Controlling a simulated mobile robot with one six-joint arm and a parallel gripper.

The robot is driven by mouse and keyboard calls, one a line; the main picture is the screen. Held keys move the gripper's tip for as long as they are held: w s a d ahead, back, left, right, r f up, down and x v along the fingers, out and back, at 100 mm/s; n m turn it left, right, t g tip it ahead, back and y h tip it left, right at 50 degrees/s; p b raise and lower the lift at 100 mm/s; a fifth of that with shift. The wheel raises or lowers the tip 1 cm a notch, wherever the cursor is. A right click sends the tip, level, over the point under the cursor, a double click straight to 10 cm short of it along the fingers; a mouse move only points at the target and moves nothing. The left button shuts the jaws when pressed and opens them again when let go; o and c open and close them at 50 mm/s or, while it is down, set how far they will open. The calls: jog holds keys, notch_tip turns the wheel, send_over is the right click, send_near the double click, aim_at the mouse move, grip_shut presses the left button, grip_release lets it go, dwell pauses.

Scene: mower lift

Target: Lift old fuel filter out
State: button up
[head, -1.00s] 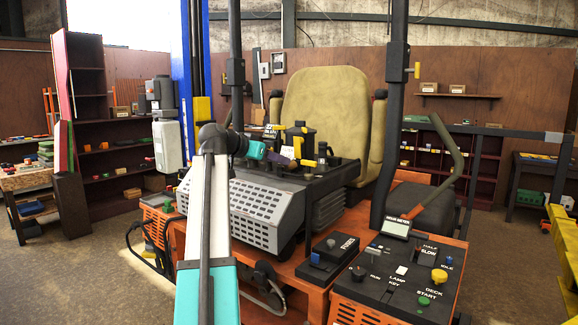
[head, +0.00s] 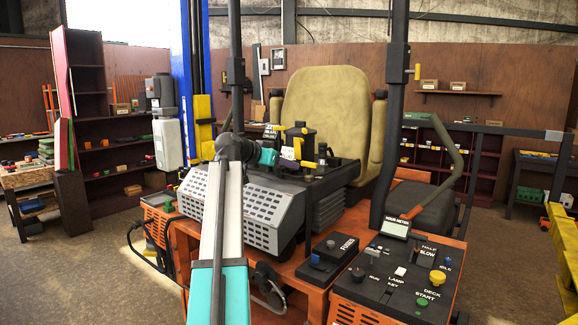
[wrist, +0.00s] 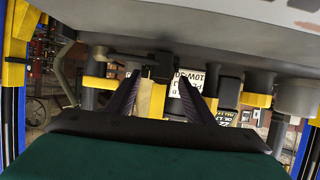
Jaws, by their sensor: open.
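My gripper (wrist: 160,110) is open in the wrist view, its two dark purple fingers apart with nothing clearly held between them. A pale yellowish upright piece (wrist: 151,98) shows in the gap beyond the fingertips; I cannot tell if it is touched. In the head view my gripper is small beside a black canister with yellow parts (head: 299,138), above the mower's dark deck in front of the seat. I cannot tell for certain which part is the old fuel filter; it may be among these crowded parts or hidden by my gripper.
A white label reading 10W-30 (wrist: 189,80) appears upside down near the right finger. Dark and yellow fittings crowd both sides. The tan seat (head: 325,110) stands behind, the grey perforated cover (head: 262,210) in front, and a control panel (head: 395,275) at lower right.

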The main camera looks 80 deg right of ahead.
jog(key=shift+x, duration=0.75)
jog(key=c, duration=1.1)
